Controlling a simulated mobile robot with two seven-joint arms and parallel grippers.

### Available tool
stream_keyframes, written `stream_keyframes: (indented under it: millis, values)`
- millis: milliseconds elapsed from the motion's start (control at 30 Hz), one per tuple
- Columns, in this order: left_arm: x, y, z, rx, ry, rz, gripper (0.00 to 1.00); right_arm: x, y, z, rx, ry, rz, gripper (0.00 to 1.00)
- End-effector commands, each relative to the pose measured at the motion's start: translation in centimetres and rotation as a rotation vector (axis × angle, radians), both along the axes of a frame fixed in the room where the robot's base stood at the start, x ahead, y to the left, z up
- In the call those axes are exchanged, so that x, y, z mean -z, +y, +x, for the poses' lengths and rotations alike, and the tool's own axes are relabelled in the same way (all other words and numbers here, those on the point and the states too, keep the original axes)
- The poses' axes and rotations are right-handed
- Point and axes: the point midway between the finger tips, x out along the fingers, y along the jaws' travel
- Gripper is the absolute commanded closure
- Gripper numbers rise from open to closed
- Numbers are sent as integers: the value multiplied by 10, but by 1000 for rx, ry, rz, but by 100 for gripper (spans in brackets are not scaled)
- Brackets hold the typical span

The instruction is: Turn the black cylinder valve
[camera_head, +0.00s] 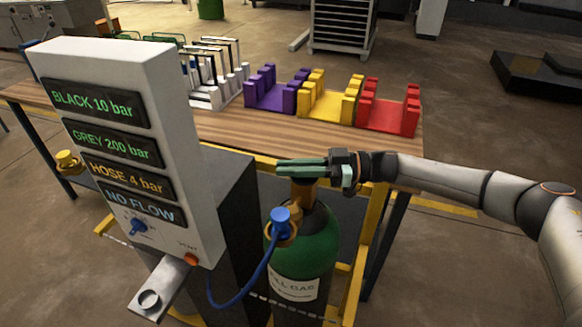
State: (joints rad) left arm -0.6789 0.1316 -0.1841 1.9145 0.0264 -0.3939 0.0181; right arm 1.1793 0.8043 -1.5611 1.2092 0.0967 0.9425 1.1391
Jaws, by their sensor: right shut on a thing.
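A green gas cylinder (318,240) with a white label stands in front of the table, beside the grey panel. Its brass-coloured neck (303,192) rises at the top. My right gripper (300,168) reaches in from the right, level, with its greenish fingers over the neck. It is shut on the valve at the cylinder's top, which the fingers mostly hide. I cannot tell the valve's colour or how far it is turned. My left gripper is not in view.
The grey panel (110,60) reads BLACK 10 bar, GREY 200 bar, HOSE 4 bar, NO FLOW. A blue knob (280,215) and blue hose (243,290) are close to the cylinder. Purple (270,95), yellow (328,103) and red (385,112) racks stand on the wooden table (230,127).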

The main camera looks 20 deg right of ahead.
Motion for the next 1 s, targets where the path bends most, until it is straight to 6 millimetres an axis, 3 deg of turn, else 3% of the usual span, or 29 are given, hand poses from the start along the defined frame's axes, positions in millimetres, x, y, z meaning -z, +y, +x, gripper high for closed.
stream_keyframes:
  millis: [33, 200, 500, 700, 1000]
  values:
    - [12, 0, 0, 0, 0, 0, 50, 4, 1, 1, -39, -7, 3, 100]
    - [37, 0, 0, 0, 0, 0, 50, 5, 2, -3, -183, -6, 5, 100]
    - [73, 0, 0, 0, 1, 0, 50, 3, 2, -9, -363, -4, 8, 100]
    - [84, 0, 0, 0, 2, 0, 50, 0, 2, -12, -425, -3, 8, 100]
    - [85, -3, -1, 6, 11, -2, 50, -3, 2, -14, -450, -2, 9, 100]
